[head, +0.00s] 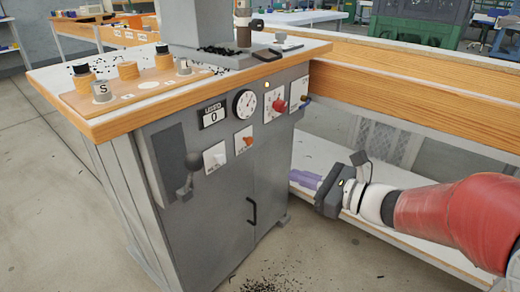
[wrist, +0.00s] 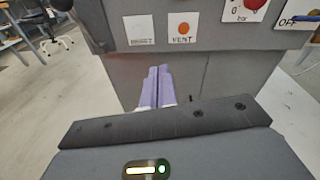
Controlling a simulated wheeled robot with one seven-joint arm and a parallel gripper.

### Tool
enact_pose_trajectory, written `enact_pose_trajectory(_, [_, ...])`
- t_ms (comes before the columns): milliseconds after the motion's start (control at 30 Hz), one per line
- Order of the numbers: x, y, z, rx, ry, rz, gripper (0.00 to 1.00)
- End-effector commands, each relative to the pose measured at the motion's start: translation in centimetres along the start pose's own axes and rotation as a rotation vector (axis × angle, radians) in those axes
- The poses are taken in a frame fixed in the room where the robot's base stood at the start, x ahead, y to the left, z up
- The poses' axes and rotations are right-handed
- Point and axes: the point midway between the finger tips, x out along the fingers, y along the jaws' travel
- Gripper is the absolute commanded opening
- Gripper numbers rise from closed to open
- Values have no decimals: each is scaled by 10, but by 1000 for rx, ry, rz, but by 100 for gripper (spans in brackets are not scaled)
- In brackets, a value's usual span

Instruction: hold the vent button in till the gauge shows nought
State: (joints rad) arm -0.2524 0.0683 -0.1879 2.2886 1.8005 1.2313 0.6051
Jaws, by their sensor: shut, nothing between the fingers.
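The vent button (head: 248,140) is a small orange knob on a white plate on the grey press cabinet's front. It also shows in the wrist view (wrist: 183,28), above a label reading VENT. The round gauge (head: 245,104) with a white face sits just above it; its needle is too small to read. The gauge is out of the wrist view. My gripper (head: 292,175), with purple fingers, is shut and empty. It is to the right of and lower than the button, apart from it. In the wrist view the fingertips (wrist: 158,69) point toward the cabinet below the plates.
Beside the button are a reset plate (wrist: 139,30), a red knob (head: 280,106) on a plate marked bar, and a counter (head: 212,115) reading 0. A black-knobbed lever (head: 192,161) and a door handle (head: 252,210) stick out. A wooden-edged bench (head: 420,100) stands behind my arm.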

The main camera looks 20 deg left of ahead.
Motion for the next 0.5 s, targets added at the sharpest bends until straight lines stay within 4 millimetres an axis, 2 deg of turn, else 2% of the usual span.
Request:
enact_pose_trajectory(100, [9,-23,-8,120,-62,-75,0])
enact_pose_trajectory(200, [11,-32,-9,162,-89,-107,0])
enact_pose_trajectory(500, [11,-34,-8,170,-95,-115,0])
